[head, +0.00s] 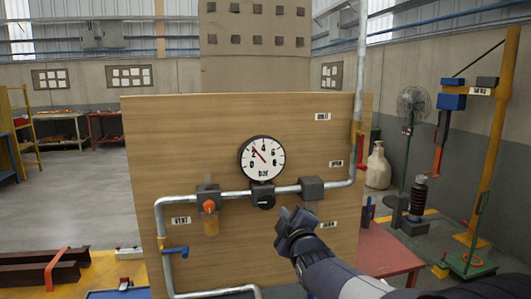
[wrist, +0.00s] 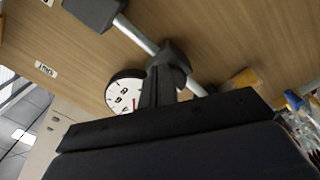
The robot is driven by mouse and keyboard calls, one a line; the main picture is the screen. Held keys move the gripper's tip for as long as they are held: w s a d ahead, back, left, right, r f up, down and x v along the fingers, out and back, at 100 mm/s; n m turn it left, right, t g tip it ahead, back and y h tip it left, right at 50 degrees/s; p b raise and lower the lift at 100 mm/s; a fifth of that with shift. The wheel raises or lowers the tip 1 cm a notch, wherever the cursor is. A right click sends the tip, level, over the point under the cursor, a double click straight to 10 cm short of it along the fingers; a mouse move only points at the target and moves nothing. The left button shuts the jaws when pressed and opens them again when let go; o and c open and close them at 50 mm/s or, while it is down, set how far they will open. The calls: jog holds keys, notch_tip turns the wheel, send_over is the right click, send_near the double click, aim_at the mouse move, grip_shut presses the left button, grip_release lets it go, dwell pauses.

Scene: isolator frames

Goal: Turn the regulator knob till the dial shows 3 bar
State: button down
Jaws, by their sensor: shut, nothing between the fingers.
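The round white pressure dial (head: 262,158) is mounted on a wooden board, marked "bar". Its red needle points to the upper left, between 0 and 4; the exact reading is too small to tell. The black regulator knob (head: 263,196) sits on the pipe just below the dial. My gripper (head: 286,213) is shut and empty, to the lower right of the knob in the head view. In the wrist view my gripper's fingers (wrist: 158,86) overlap the dark regulator (wrist: 174,62); contact cannot be told. The dial (wrist: 124,92) is partly hidden behind the fingers there.
A metal pipe (head: 233,194) runs across the board (head: 190,135). An orange-handled valve (head: 209,206) is left of the knob, a dark block (head: 312,188) right of it. A blue-handled valve (head: 175,250) is lower left. A red table (head: 390,250) stands at right.

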jog(key=shift+b+x, duration=0.75)
jog(key=shift+x, duration=1)
jog(key=shift+s+a+r+b, duration=0.1)
jog(key=shift+a+r+b, duration=0.05)
jog(key=shift+a+b, duration=0.15)
jog(key=shift+s+a+f+b, duration=0.1)
jog(key=shift+a+f+b, duration=0.15)
jog(key=shift+b, duration=2.95)
jog(key=shift+d+f, duration=0.2)
jog(key=shift+d, duration=0.05)
jog(key=shift+b+v, duration=0.9)
jog(key=shift+v, duration=2.05)
jog(key=shift+d+f, duration=0.15)
jog(key=shift+f, duration=0.05)
